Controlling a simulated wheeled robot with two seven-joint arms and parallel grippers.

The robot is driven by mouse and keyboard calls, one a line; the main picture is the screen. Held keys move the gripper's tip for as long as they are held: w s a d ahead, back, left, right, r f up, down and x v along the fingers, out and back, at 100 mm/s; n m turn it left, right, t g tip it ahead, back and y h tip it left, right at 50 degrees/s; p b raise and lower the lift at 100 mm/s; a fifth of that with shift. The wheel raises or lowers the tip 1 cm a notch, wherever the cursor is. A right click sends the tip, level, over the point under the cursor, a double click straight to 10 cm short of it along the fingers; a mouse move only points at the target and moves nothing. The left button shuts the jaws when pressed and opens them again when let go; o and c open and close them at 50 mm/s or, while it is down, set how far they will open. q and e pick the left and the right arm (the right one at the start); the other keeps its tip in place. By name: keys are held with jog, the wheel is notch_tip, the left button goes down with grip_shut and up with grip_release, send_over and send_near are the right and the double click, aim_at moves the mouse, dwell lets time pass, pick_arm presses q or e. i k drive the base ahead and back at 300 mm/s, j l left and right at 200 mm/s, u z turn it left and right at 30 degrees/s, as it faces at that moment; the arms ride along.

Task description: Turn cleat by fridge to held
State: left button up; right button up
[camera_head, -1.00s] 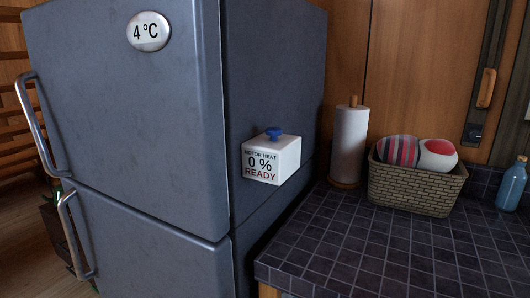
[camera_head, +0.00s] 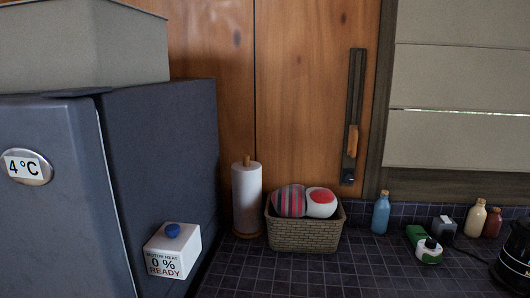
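A dark upright strip (camera_head: 356,85) is fixed to the wood wall, to the right of the fridge and beside the window blind. A small orange-brown wooden piece, which looks like the cleat (camera_head: 352,139), sits upright on its lower part. A small dark fitting (camera_head: 348,177) is at the strip's bottom end. The fridge (camera_head: 50,140) is grey-blue and stands at the left, with a 4 °C badge (camera_head: 26,167) on its front. Neither of my grippers is in view.
A white box (camera_head: 172,250) with a blue knob on the fridge side reads "MOTOR HEAT 0 % READY". The tiled counter (camera_head: 300,275) holds a paper roll (camera_head: 247,200), a basket (camera_head: 305,236), bottles (camera_head: 381,214) and a dark kettle (camera_head: 515,260). A blind (camera_head: 460,80) covers the window.

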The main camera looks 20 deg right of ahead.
aim_at(349, 178)
jog(key=z, duration=1.25)
